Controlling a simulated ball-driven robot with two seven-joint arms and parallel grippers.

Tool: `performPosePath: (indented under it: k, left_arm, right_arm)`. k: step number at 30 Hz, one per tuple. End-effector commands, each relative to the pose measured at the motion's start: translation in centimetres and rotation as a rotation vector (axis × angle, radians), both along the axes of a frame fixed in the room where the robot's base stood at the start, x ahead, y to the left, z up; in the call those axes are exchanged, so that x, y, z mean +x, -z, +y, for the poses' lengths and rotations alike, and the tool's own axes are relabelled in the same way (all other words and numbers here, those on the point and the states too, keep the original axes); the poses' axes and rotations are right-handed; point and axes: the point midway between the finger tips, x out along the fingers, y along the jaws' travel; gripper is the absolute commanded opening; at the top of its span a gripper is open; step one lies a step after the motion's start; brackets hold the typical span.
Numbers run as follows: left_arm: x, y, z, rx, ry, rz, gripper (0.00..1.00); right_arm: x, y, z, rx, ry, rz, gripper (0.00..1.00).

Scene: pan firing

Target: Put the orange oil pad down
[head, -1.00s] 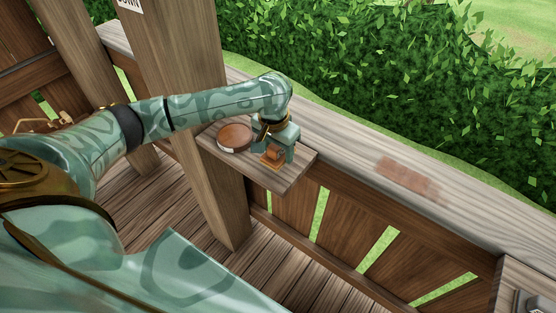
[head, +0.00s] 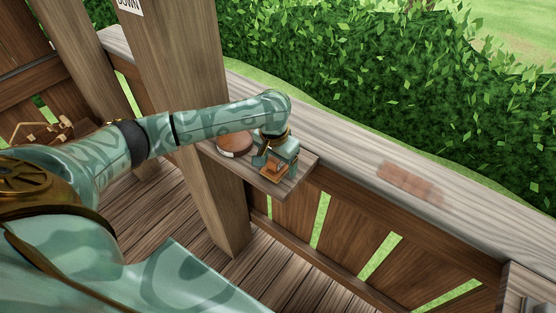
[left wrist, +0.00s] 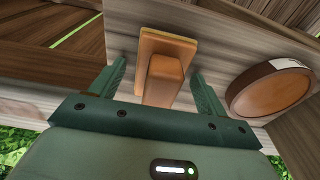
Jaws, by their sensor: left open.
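The orange oil pad (head: 271,172) rests on a small wooden shelf (head: 291,179) that juts from the railing. It has a flat orange base and a block-shaped grip on top. My left gripper (head: 271,164) is right over it, and partly hides it in the head view. In the left wrist view the pad (left wrist: 165,75) sits between the two spread fingers of my left gripper (left wrist: 160,80), with a gap on each side. My right gripper is not in view.
A round brown-topped tin (head: 234,138) stands on the shelf close beside my left gripper; it also shows in the left wrist view (left wrist: 272,92). A thick wooden post (head: 190,110) rises left of the shelf. A reddish patch (head: 410,182) marks the railing top, which is otherwise clear.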

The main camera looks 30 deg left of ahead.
Motion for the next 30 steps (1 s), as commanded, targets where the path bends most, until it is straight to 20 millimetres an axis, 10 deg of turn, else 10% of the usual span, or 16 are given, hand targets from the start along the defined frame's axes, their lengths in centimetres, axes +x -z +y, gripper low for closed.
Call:
performPosePath:
  k: [18, 30]
  left_arm:
    - [-1.2, -10.7, 0.1, 0.000, 0.000, -0.002, 0.76]
    - [-1.5, -12.2, 0.1, -0.001, -0.002, 0.001, 0.76]
  right_arm:
    - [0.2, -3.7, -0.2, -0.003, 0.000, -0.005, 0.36]
    - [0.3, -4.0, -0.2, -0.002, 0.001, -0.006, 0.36]
